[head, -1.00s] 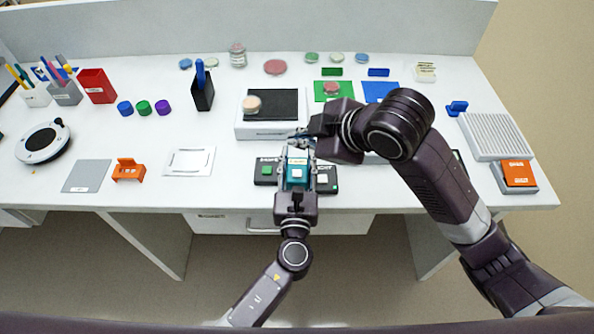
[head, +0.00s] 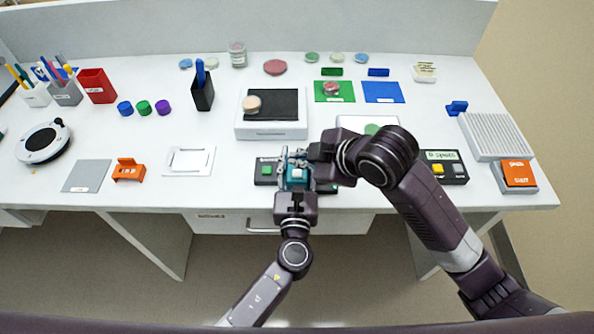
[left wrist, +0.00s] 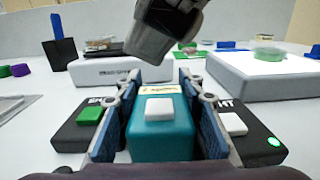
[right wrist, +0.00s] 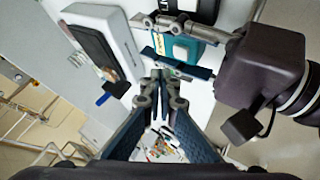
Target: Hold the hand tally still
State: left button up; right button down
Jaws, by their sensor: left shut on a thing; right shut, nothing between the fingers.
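The hand tally is a teal box with a white button on top. It stands near the table's front edge in the head view (head: 297,175), and it fills the middle of the left wrist view (left wrist: 163,130). My left gripper (head: 296,166) is shut on it, with blue finger pads against its left and right sides in the left wrist view. My right gripper (right wrist: 157,78) is shut and empty. In the head view it is beside and just behind the tally. The tally also shows in the right wrist view (right wrist: 184,45), apart from the right fingertips.
Black button boxes flank the tally: one with a green button (head: 265,171) on its left, another (head: 327,186) on its right. Behind stands a white scale-like box with a black top (head: 271,127). A black box with yellow and white buttons (head: 444,168) lies to the right.

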aim_at(299, 175)
jog(key=shift+f, duration=0.95)
jog(key=shift+f, duration=0.1)
dwell(0.7)
jog(key=shift+f, duration=0.35)
jog(key=shift+f, duration=0.4)
dwell(0.7)
jog(key=shift+r, duration=0.85)
jog(key=shift+r, duration=2.5)
